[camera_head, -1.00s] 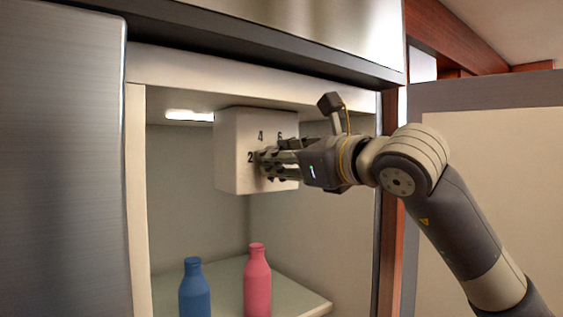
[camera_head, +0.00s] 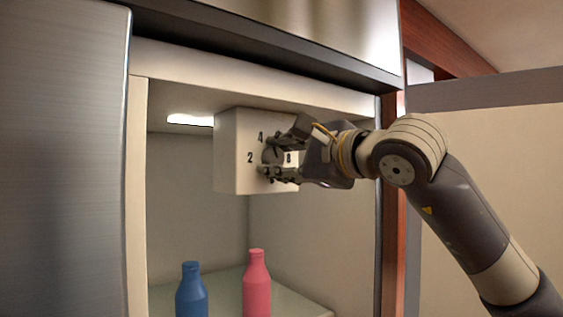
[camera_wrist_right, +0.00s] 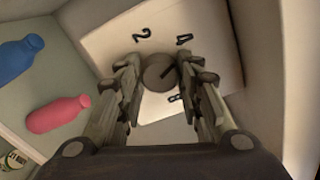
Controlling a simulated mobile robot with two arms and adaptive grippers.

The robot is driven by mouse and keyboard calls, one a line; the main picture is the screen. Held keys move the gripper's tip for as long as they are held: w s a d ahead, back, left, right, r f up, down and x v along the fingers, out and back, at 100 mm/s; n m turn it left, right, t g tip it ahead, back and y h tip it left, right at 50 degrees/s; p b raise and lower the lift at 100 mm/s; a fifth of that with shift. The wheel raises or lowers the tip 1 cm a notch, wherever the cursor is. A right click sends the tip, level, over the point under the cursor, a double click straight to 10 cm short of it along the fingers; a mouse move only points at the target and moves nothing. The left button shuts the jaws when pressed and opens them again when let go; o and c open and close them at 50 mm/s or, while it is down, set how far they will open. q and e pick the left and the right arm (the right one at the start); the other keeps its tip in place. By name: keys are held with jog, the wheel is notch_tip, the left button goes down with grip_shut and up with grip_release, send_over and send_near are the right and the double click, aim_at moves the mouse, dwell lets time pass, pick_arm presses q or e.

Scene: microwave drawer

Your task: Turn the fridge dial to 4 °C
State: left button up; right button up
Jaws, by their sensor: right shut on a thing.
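The fridge dial (camera_head: 272,154) is a round grey knob on the front of a white box (camera_head: 231,150) under the fridge ceiling. Around it I see the numbers 2, 4 and 8; a finger hides the 6. My right gripper (camera_head: 271,157) is shut on the dial, one finger above and one below in the head view. In the right wrist view the dial (camera_wrist_right: 158,73) sits between my right gripper's fingertips (camera_wrist_right: 160,75). Its dark mark points to the upper right there, near the 4 side; I cannot tell the exact setting. My left gripper is not in view.
A blue bottle (camera_head: 191,293) and a pink bottle (camera_head: 257,285) stand on the shelf (camera_head: 226,285) below the box. A steel door (camera_head: 62,160) is at the left and the fridge's side wall (camera_head: 310,222) at the right. The space between box and bottles is free.

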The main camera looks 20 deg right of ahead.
jog(key=shift+n, duration=0.6)
jog(key=o, duration=1.1)
jog(key=shift+c, duration=0.2)
jog(key=shift+a, duration=0.1)
jog(key=shift+s, duration=0.1)
jog(key=v, duration=1.2)
